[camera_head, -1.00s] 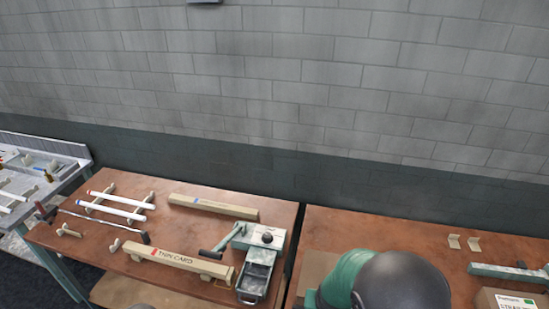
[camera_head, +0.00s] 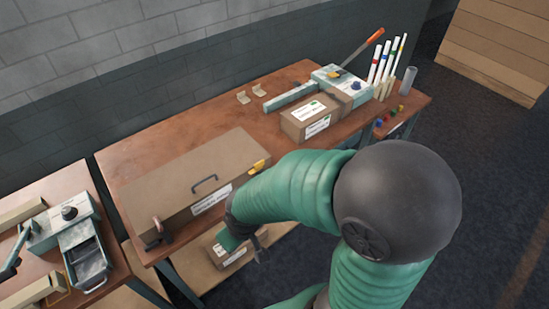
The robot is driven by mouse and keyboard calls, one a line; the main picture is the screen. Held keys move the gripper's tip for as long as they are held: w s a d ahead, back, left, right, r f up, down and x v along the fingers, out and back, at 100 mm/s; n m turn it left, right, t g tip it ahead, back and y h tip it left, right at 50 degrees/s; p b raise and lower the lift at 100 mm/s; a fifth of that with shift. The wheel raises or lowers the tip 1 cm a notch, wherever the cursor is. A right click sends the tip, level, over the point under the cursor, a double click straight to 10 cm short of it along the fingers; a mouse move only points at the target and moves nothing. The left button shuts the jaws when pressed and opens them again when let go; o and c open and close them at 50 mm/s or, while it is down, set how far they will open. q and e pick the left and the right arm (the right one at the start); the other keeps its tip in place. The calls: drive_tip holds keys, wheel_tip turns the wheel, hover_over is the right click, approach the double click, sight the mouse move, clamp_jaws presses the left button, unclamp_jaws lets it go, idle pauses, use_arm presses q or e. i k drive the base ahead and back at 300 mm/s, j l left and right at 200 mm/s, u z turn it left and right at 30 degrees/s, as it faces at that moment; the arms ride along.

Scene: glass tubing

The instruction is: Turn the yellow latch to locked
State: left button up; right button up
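A yellow latch (camera_head: 257,167) sits at the right front corner of a long brown box (camera_head: 185,172) on the right-hand table. The box lid is down and has a dark handle on top. Another yellow part, a small knob (camera_head: 334,75), is on a grey-green device further back. My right arm, green and dark grey, fills the lower right and passes close in front of the latch in the picture. My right gripper (camera_head: 261,246) shows only as small dark fingers low in front of the table, apart from the latch; its opening is unclear. My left gripper is out of view.
A padlock-like piece (camera_head: 154,238) hangs at the box's front left. A cardboard box (camera_head: 308,118), the device (camera_head: 340,88) with an orange-tipped lever, and several upright tubes stand at the right. The brown tabletop (camera_head: 205,115) behind the box is mostly clear.

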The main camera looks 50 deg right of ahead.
sight(258, 166)
drive_tip(key=z, duration=1.3)
drive_tip(key=i+j+u, duration=0.1)
drive_tip(key=u, duration=0.35)
drive_tip(key=i+u, duration=0.3)
drive_tip(key=u, duration=0.2)
